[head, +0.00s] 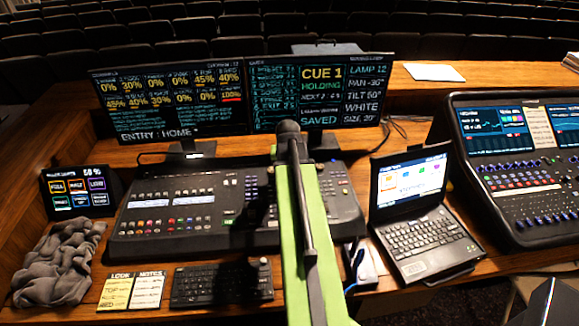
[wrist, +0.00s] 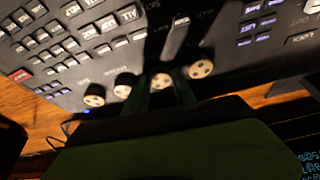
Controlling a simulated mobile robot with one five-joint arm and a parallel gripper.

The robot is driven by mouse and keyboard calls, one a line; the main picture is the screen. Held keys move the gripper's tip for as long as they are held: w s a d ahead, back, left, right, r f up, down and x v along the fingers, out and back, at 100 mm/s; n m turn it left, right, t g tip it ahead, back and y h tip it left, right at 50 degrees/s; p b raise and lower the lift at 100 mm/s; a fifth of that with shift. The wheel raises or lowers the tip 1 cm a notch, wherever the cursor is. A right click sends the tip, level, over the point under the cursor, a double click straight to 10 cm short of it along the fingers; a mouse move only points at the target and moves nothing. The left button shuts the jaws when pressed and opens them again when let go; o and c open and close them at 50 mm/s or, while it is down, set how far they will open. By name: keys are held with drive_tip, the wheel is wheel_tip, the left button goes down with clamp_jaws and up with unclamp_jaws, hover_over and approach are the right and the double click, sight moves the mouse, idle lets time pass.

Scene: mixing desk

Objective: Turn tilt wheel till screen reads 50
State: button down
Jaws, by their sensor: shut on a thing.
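In the wrist view several round pale wheels stand in a row on the dark console. My gripper (wrist: 164,90) has its two fingers on either side of one wheel (wrist: 162,81), shut on it. I cannot read a label that shows whether this is the tilt wheel. Other wheels sit to the left (wrist: 94,100) and to the right (wrist: 201,69). In the head view the right-hand screen (head: 315,92) has a tilt line that looks like 50, but the small digits are hard to tell. My green arm hides the gripper and the wheels there.
The console (head: 160,215) lies below the two screens. A laptop (head: 420,225) and a second desk (head: 515,180) are to the right. A grey cloth (head: 60,262), note cards (head: 132,290) and a keyboard (head: 215,285) are at the left and front.

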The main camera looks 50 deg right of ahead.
idle(0.3)
drive_tip(key=c, duration=1.1)
unclamp_jaws()
drive_tip(key=shift+d, duration=0.1)
drive_tip(key=shift+o, duration=0.3)
